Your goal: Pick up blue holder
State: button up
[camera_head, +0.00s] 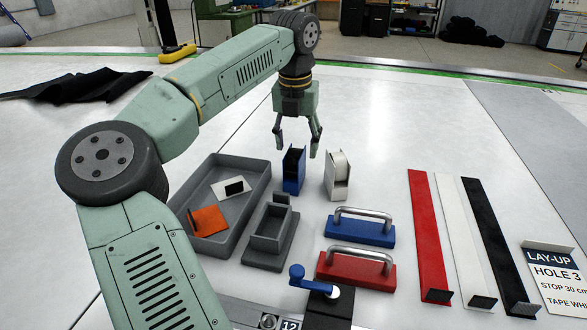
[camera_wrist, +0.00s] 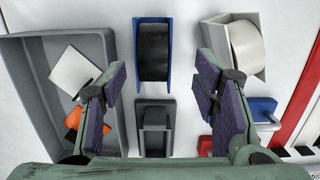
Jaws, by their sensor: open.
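The blue holder (camera_head: 292,185) stands upright on the white table, with a black roll in it. In the wrist view the blue holder (camera_wrist: 153,20) shows from above, ahead of and between the fingers. My gripper (camera_head: 297,142) is open and empty above the blue holder. In the wrist view my gripper (camera_wrist: 160,78) has its two fingers wide apart, with purplish pads. I see no contact between the fingers and the holder.
A white holder (camera_head: 338,188) with a white roll stands close on the right. A grey tray (camera_head: 258,178) with an orange piece is on the left. A grey block (camera_head: 265,247), blue handle (camera_head: 358,232) and red handle (camera_head: 355,268) lie nearer. Red, white and black angle strips lie right.

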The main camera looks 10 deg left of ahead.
aim_at(297, 152)
jog(key=f, duration=0.1)
jog(key=f+b, duration=0.1)
jog(key=f, duration=0.1)
jog(key=f+b, duration=0.1)
jog(key=shift+w+f, duration=0.25)
jog(key=shift+w, duration=0.05)
jog(key=f+b, duration=0.2)
jog(key=f, duration=0.1)
jog(key=w+f+b, duration=0.1)
jog(key=f+b, duration=0.1)
jog(key=shift+a, duration=0.4)
jog(key=shift+s+r, duration=0.1)
jog(key=shift+c, duration=0.5)
grip_shut()
